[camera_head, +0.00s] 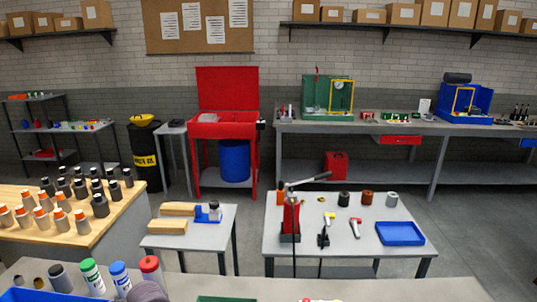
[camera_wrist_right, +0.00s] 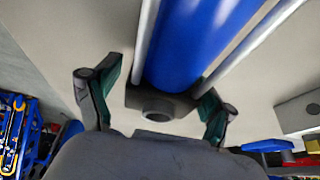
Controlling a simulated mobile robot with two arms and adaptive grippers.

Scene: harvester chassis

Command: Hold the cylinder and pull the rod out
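In the right wrist view a blue cylinder (camera_wrist_right: 195,45) runs up out of the top of the frame, with a pale metal bar along each side. Its near end is a dark block (camera_wrist_right: 172,108) with a round, dark piece in the middle. My right gripper (camera_wrist_right: 160,90) is open, with one green-padded finger on each side of this block. A gap shows at the left finger; I cannot tell whether the right finger touches. No long pulled-out rod can be made out. The cylinder and both grippers are out of the head view, and my left gripper shows in neither view.
In the head view, the near bench (camera_head: 400,289) holds coloured-cap bottles at left. Behind it stand a wooden-top table (camera_head: 120,212) with several bottles, a small grey table (camera_head: 190,240), and a grey table (camera_head: 330,240) with a red press (camera_head: 290,217) and blue tray (camera_head: 400,233).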

